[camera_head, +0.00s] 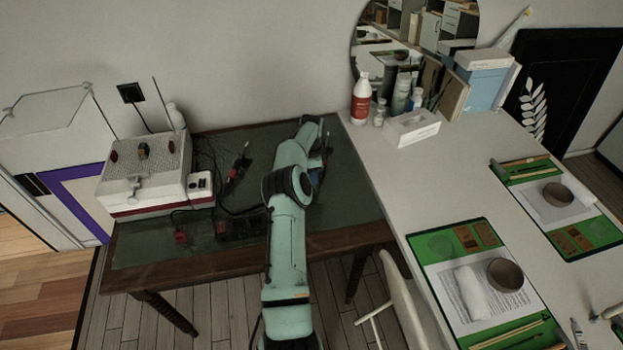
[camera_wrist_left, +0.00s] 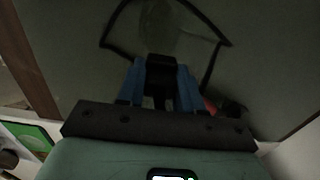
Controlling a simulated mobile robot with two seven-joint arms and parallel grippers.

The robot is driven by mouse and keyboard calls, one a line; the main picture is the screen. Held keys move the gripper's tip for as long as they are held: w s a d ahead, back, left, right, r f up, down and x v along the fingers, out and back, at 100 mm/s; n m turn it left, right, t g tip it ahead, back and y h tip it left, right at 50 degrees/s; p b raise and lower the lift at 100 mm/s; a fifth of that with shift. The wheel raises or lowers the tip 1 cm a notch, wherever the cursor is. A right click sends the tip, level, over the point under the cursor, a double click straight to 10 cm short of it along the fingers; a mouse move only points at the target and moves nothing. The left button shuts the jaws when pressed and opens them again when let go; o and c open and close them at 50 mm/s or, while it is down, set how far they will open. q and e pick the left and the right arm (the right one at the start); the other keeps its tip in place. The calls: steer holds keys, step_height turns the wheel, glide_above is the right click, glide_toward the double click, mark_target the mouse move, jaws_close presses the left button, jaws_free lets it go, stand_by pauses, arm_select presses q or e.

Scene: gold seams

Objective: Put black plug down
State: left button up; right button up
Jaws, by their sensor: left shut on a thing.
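My left gripper (camera_head: 317,172) is over the right part of the dark green tabletop (camera_head: 350,205), partly hidden behind my own arm. In the left wrist view its two blue fingers (camera_wrist_left: 160,90) are closed on the black plug (camera_wrist_left: 160,66), which sits between the fingertips. The plug is not clearly visible in the head view. The tabletop lies beyond the plug in the wrist view; I cannot tell whether the plug touches it. My right gripper is in neither view.
A white device with a red band (camera_head: 150,175) stands on the table's left. Black cables and a red-and-black tool (camera_head: 238,168) lie between it and my arm. A white table (camera_head: 385,165) with bottles and green mats adjoins on the right.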

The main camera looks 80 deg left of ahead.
arm_select(q)
step_height(320, 180, down, 2)
steer(key=shift+f, duration=0.1)
steer(key=shift+f, duration=0.6)
steer(key=o, duration=1.1)
